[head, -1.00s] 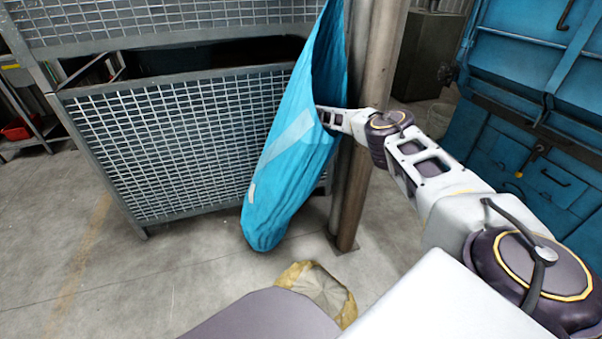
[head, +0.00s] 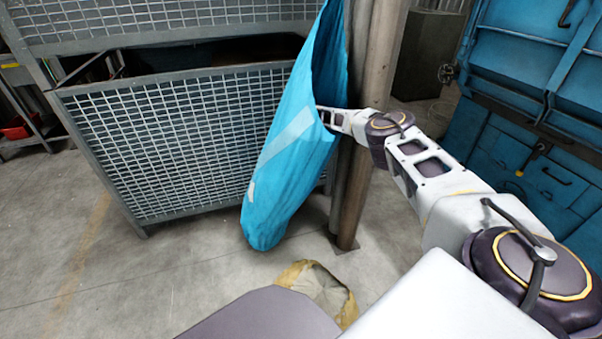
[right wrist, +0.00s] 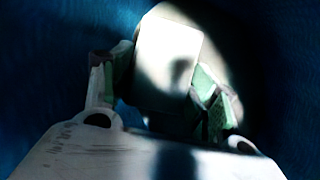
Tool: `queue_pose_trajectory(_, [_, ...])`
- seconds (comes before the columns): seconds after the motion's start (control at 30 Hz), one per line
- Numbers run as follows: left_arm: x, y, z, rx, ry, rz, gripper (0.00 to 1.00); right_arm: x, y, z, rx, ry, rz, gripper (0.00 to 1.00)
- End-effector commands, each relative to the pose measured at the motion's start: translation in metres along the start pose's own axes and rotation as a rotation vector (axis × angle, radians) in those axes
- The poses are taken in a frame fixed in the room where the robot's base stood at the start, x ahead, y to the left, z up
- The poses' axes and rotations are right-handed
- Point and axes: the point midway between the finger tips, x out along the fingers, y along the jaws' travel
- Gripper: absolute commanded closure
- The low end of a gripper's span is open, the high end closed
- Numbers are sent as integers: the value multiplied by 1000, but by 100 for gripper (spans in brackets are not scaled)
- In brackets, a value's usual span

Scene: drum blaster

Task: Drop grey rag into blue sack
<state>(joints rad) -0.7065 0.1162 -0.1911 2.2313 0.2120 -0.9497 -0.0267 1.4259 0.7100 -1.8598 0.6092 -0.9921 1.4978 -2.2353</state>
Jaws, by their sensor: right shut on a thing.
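The blue sack (head: 290,150) hangs long and narrow from the grey post, its open side facing right in the head view. My right arm reaches from the right into that opening, and its gripper is hidden inside the sack there. In the right wrist view dark blue cloth surrounds my right gripper (right wrist: 165,88). It is shut on a pale grey, roughly rectangular thing, which I take as the grey rag (right wrist: 168,55); shadow hides its lower part. My left gripper is not in view.
A grey wire-mesh cage (head: 180,140) stands behind and left of the sack. A metal post (head: 365,140) rises right beside the sack. A blue metal container (head: 530,90) stands at the right.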

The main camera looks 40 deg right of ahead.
Motion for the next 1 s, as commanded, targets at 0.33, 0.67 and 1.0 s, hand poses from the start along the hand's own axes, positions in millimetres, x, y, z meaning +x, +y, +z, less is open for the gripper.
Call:
queue_pose_trajectory(0.33, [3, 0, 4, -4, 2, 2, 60, 1, 0, -1, 0, 0, 0, 30])
queue_pose_trajectory(0.67, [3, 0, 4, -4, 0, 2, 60, 1, 0, -1, 0, 0, 1, 18])
queue_pose_trajectory(1.0, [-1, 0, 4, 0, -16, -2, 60, -3, 0, 1, 0, 0, 1, 18])
